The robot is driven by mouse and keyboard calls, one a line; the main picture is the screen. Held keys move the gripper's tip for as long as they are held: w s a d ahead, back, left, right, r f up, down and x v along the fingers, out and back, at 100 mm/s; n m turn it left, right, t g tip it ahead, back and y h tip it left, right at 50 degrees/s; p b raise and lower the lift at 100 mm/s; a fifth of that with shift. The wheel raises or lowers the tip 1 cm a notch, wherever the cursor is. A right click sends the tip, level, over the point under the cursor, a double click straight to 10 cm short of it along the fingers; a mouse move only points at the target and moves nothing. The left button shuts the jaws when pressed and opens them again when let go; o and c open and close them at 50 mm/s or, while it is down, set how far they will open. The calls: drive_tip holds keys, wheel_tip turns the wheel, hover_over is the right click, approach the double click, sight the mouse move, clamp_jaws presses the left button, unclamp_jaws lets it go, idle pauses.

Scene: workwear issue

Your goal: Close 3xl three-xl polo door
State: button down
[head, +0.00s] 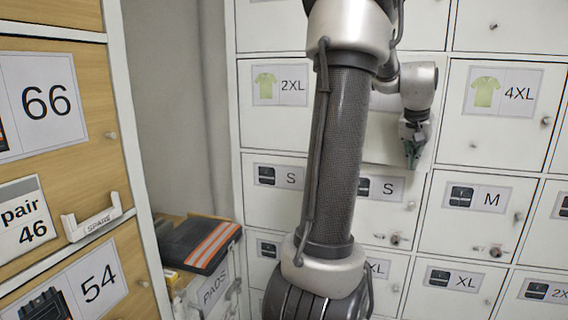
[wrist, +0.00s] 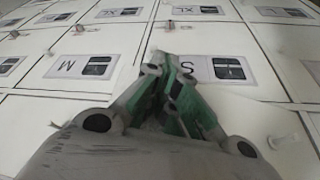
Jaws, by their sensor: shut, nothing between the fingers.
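The 3XL polo door (head: 385,138) is the white panel between the 2XL and 4XL doors in the head view. My arm hides its label and most of its face. I cannot tell whether it is flush or slightly ajar. My gripper (head: 413,152) is shut and empty, in front of the lower right part of that door, just above the S door below. In the wrist view my gripper (wrist: 165,95) has its green-padded fingers together, overlapping the S label. Contact with the door cannot be made out.
The 2XL door (head: 272,100) is on the left and the 4XL door (head: 503,105) on the right, both shut. Below are the S door (head: 385,190) and M door (head: 475,215) with small knobs. A wooden cabinet (head: 70,150) and a pads bin (head: 212,290) stand at the left.

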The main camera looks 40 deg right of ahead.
drive_tip(key=w+d+n+t, duration=0.1)
drive_tip(key=d+n, duration=0.3)
drive_tip(key=d, duration=0.6)
drive_tip(key=shift+w+y, duration=0.3)
drive_tip(key=shift+w, duration=0.45)
drive_tip(key=shift+r, duration=0.2)
